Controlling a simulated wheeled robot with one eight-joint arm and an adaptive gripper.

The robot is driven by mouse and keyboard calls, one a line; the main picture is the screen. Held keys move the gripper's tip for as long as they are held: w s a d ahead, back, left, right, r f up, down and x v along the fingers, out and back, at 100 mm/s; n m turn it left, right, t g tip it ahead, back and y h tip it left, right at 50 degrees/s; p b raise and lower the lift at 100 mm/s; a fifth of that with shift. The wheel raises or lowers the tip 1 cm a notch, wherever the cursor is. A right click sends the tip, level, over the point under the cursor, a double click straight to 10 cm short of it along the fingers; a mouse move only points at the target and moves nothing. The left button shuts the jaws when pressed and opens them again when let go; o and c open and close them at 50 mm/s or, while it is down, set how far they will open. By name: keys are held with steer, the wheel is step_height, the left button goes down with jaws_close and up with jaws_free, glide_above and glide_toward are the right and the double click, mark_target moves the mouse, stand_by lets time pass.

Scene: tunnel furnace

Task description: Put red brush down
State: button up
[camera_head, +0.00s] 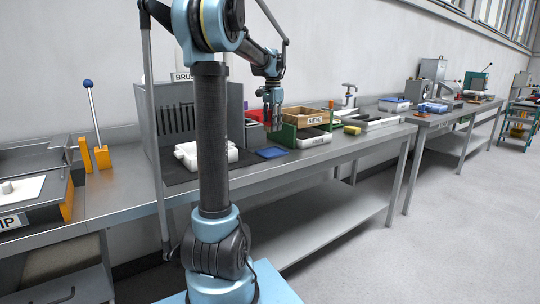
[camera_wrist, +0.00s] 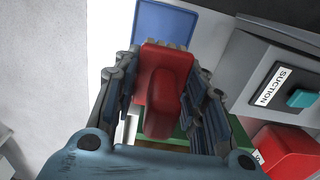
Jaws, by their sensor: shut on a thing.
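In the wrist view my gripper (camera_wrist: 165,92) is shut on the red brush (camera_wrist: 166,75), with a finger on each side of it. In the head view my gripper (camera_head: 272,118) hangs pointing down over the workbench (camera_head: 330,148), close to a green-sided holder. The brush is too small to make out clearly in the head view. Whether the brush touches anything below is not clear.
A wooden sieve box (camera_head: 306,117) and a green-sided holder (camera_head: 287,134) stand beside my gripper. A grey cabinet marked BRUSH (camera_head: 180,115) and a white block (camera_head: 205,154) are left of it. A blue mat (camera_head: 271,153) lies in front. A SUCTION box (camera_wrist: 270,75) is at right in the wrist view.

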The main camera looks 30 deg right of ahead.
mark_target(272, 152)
steer(key=shift+f, duration=5.05)
steer(key=o, duration=0.9)
steer(key=shift+o, duration=0.2)
step_height(272, 152, up, 12)
steer(key=shift+r, duration=0.1)
